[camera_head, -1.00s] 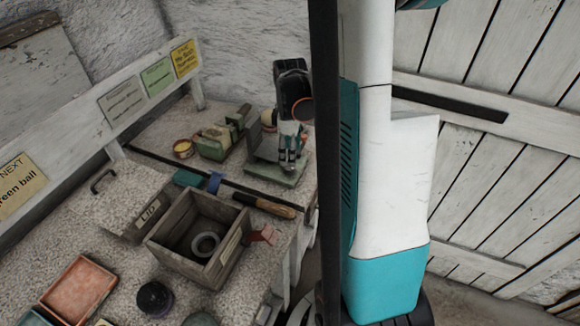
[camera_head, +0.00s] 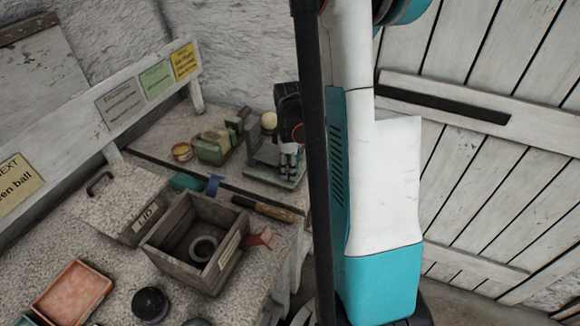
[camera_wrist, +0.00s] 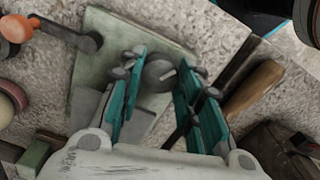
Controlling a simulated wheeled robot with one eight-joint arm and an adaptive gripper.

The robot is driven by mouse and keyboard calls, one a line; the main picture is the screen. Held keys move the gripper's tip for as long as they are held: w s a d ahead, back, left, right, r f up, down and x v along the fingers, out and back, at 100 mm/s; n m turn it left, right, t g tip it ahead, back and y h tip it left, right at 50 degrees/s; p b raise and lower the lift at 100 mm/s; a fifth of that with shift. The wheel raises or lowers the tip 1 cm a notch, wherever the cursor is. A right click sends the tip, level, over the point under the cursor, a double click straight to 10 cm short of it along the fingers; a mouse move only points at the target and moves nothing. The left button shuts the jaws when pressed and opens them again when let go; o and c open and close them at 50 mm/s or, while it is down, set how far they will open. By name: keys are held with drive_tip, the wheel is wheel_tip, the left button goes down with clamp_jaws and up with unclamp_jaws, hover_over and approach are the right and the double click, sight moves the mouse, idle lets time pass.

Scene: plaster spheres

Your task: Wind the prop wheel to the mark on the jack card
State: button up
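My gripper (camera_head: 289,162) is low over a pale green base plate (camera_head: 262,178) with an upright grey plate (camera_head: 264,152) at the back of the bench. In the wrist view its teal fingers (camera_wrist: 158,88) are apart, one on each side of a round dark grey knob, likely the prop wheel (camera_wrist: 160,73). I cannot tell whether either finger touches it. The base plate (camera_wrist: 105,52) shows beneath. Yellow (camera_head: 184,61), green (camera_head: 157,78) and grey (camera_head: 121,105) cards are on the back board; their writing is too small to read, so I cannot tell which is the jack card.
A wooden-handled tool (camera_head: 262,208) lies close by, also in the wrist view (camera_wrist: 254,86). An open wooden box (camera_head: 190,266) holds a grey ring. A green device (camera_head: 213,149) and pale ball (camera_head: 268,121) are near. A crank with orange knob (camera_wrist: 18,28) is at left.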

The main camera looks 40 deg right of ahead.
drive_tip(key=shift+m, duration=0.4)
drive_tip(key=m, duration=0.2)
drive_tip(key=shift+m+b, duration=0.35)
drive_tip(key=shift+m, duration=2.15)
drive_tip(key=o, duration=1.1)
wheel_tip(320, 180, up, 12)
drive_tip(key=shift+r, duration=0.1)
